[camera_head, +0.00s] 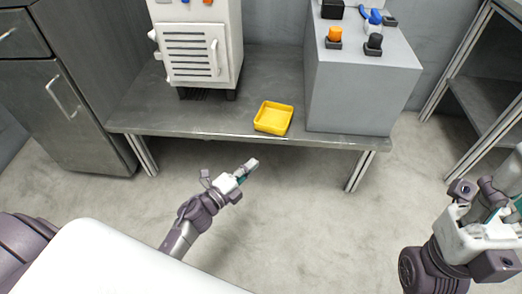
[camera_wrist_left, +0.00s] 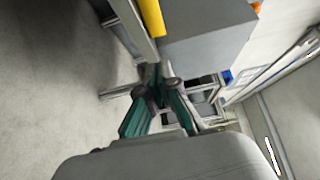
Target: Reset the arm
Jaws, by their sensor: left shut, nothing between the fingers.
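My left gripper (camera_head: 252,165) is in front of the table's front edge, over open floor, below and left of the yellow tray. It is shut and empty. In the left wrist view its two teal fingers (camera_wrist_left: 155,88) come together at their dark tips, with nothing between them. My right arm is at the right side of the head view, folded upward. Its gripper parts (camera_head: 498,213) are partly cut off by the picture edge, so I cannot tell how its fingers stand.
A grey metal table (camera_head: 205,122) bears a yellow tray (camera_head: 273,118), a white machine (camera_head: 196,45) and a grey box (camera_head: 360,85) with orange and black knobs. A dark cabinet (camera_head: 65,95) stands left, a shelf (camera_head: 485,100) right. The floor before the table is clear.

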